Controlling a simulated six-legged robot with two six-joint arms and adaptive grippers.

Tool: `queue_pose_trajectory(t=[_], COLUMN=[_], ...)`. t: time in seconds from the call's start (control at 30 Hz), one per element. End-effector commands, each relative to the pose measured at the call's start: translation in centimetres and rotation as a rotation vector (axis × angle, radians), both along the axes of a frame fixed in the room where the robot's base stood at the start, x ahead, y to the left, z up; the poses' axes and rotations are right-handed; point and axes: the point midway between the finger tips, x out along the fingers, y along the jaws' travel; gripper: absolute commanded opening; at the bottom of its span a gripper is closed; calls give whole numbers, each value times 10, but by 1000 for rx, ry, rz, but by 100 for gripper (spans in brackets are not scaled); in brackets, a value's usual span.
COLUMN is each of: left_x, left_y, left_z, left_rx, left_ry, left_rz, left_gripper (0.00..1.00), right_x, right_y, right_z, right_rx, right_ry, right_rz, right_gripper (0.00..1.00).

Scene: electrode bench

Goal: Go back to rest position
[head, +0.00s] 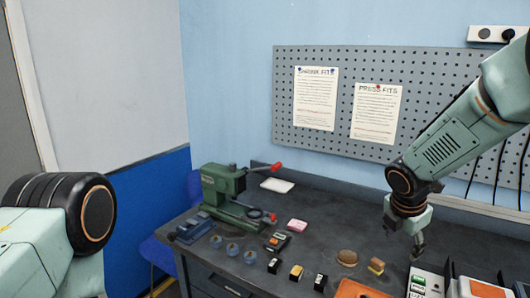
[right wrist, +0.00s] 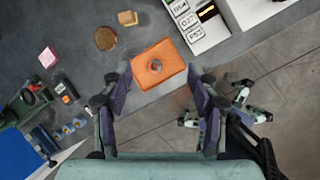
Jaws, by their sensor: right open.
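My right gripper (head: 418,252) hangs above the right part of the dark bench (head: 330,215), pointing down. In the right wrist view its two fingers (right wrist: 160,80) are spread apart with nothing between them. An orange square pad (right wrist: 158,52) lies below and beyond the fingertips, with a small grey round piece (right wrist: 156,65) on it. The pad also shows at the bottom edge of the head view (head: 358,290). My left arm comes in at the left of the head view, but its gripper is out of the picture.
A green press-like machine (head: 225,185) with red-tipped handles stands at the back left. Several small blocks lie along the front, with a brown round piece (head: 347,257) near a yellow-brown block (head: 376,266). A white labelled box (head: 425,283) stands close below my right gripper. A pegboard (head: 430,85) hangs behind.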

Motion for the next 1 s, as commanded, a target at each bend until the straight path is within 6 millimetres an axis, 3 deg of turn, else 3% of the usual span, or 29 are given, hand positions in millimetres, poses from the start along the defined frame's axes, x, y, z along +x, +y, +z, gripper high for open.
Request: queue_pose_trajectory(t=[0.27,0.37,0.47,0.7,0.87,1.0], left_x=[1,1,1,1,2,2], left_y=[0,0,0,0,0,0], left_z=[-2,-9,-25,-72,-105,-134], left_rx=[0,0,0,0,0,0], left_ry=[-2,-2,-1,-1,-2,-2], left_rz=[0,0,0,0,0,0], left_gripper=[47,47,47,47,47,47], right_x=[1,-10,-34,-123,-197,-267], right_y=[35,53,71,93,91,86], right_z=[-23,-51,-101,-232,-307,-362], right_rx=[283,440,601,844,852,770], right_ry=[-169,-216,-234,-221,-217,-207], right_rz=[-313,-502,-745,-1356,-1684,-1873], right_gripper=[60,60,60,60,60,60])
